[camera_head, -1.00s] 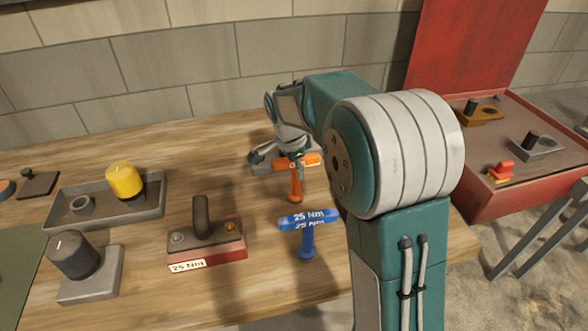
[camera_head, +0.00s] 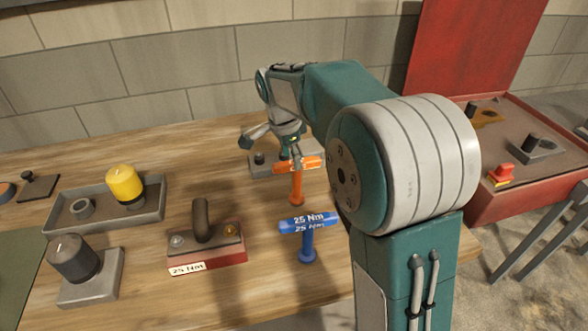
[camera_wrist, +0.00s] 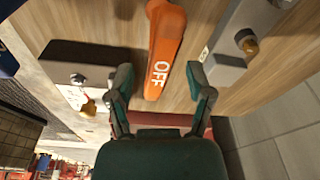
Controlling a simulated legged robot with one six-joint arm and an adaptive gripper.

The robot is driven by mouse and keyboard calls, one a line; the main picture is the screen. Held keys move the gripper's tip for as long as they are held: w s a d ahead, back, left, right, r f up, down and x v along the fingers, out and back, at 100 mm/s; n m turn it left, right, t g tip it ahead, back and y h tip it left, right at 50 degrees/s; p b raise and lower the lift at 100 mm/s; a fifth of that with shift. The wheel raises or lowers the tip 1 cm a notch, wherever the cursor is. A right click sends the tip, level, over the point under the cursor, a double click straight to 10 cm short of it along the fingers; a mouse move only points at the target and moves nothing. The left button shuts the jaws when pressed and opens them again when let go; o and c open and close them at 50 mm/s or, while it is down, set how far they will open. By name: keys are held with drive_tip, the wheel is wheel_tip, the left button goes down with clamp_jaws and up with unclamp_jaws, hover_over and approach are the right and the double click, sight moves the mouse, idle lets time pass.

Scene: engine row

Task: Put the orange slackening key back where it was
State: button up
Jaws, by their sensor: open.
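The orange key (camera_head: 297,184) is a T-shaped piece standing upright on the wooden table in the head view, its crossbar at the top. In the wrist view the orange key (camera_wrist: 165,45) shows the word OFF and lies beyond and between the spread fingers. My gripper (camera_head: 276,146) is open and empty, just above and behind the crossbar; its fingers (camera_wrist: 160,76) look apart from the key in the wrist view. A grey block (camera_head: 262,165) with a dark peg sits behind the key, partly hidden by gripper and key.
A blue T-shaped key (camera_head: 307,240) marked 25 Nm stands in front. A handled block (camera_head: 207,250) labelled 25 Nm is to its left. A grey tray (camera_head: 150,213) holds a yellow-topped piece. An open red case (camera_head: 490,205) stands right, behind my arm.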

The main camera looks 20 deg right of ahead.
drive_tip(key=r, duration=0.2)
drive_tip(key=a+r, duration=0.1)
drive_tip(key=r, duration=0.2)
drive_tip(key=shift+a+r, duration=0.25)
drive_tip(key=shift+r, duration=0.15)
drive_tip(key=shift+s+d+r, duration=0.1)
drive_tip(key=shift+r, duration=0.15)
drive_tip(key=s+d+r+n+t+y, duration=0.1)
drive_tip(key=s+r+n+t, duration=0.15)
drive_tip(key=s+n, duration=0.75)
drive_tip(key=s+f+n+t, duration=0.1)
drive_tip(key=s+f+n, duration=0.1)
drive_tip(key=s, duration=0.6)
drive_tip(key=s+f+n+t, duration=0.1)
drive_tip(key=s+f+n, duration=0.1)
drive_tip(key=s, duration=0.7)
drive_tip(key=shift+d+f+n+t+y, duration=0.25)
drive_tip(key=shift+d+n+t+y, duration=0.15)
drive_tip(key=shift+n, duration=0.2)
drive_tip(key=shift+s, duration=0.1)
